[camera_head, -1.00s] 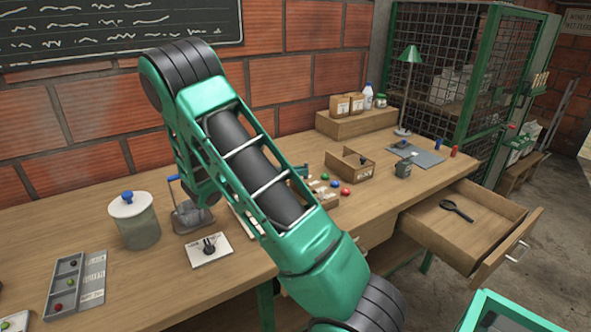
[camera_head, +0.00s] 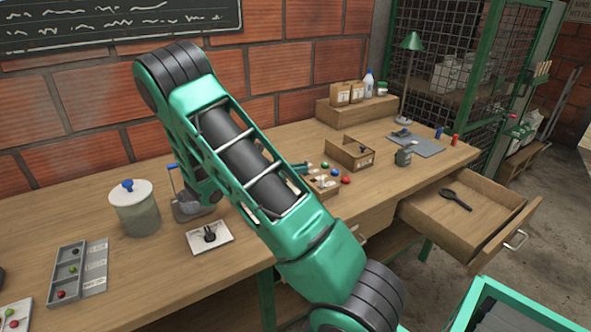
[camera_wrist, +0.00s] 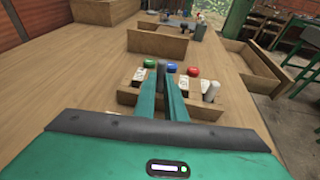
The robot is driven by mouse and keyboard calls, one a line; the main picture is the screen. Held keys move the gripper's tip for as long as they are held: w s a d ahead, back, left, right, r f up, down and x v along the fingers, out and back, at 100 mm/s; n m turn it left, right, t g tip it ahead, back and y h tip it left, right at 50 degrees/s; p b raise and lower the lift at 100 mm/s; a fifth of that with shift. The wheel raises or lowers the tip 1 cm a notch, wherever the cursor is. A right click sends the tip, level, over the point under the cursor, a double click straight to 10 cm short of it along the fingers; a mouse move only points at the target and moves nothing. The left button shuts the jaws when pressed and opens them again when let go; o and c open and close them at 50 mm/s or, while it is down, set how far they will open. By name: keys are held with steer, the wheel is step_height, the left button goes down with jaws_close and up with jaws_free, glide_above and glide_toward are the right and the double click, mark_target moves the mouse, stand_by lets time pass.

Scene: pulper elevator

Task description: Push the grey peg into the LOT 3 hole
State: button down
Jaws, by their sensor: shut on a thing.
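A grey peg (camera_wrist: 161,74) stands up between the fingertips of my gripper (camera_wrist: 165,92) in the wrist view. My gripper is shut on it. The small wooden rack (camera_wrist: 207,110) lies just beyond and below the fingers, with a green (camera_wrist: 149,64), a blue (camera_wrist: 171,68) and a red (camera_wrist: 193,71) top behind it. The peg appears between the green and blue tops. White labels (camera_wrist: 138,75) show on the rack, but their text is unreadable. The LOT 3 hole and the peg's lower end are hidden. In the head view my arm covers most of the rack (camera_head: 325,189).
An open wooden box (camera_head: 350,154) stands behind the rack. An open drawer (camera_head: 470,208) juts out at the right. A lidded jar (camera_head: 134,208), a white card with a dark item (camera_head: 210,236) and a grey compartment tray (camera_head: 67,277) stand on the left of the bench.

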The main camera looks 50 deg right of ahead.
steer(key=c, duration=1.7)
jaws_free()
steer(key=shift+c, duration=0.2)
steer(key=v, duration=1)
steer(key=shift+w+a+r, duration=0.1)
steer(key=shift+w+a, duration=0.05)
steer(key=shift+a, duration=0.25)
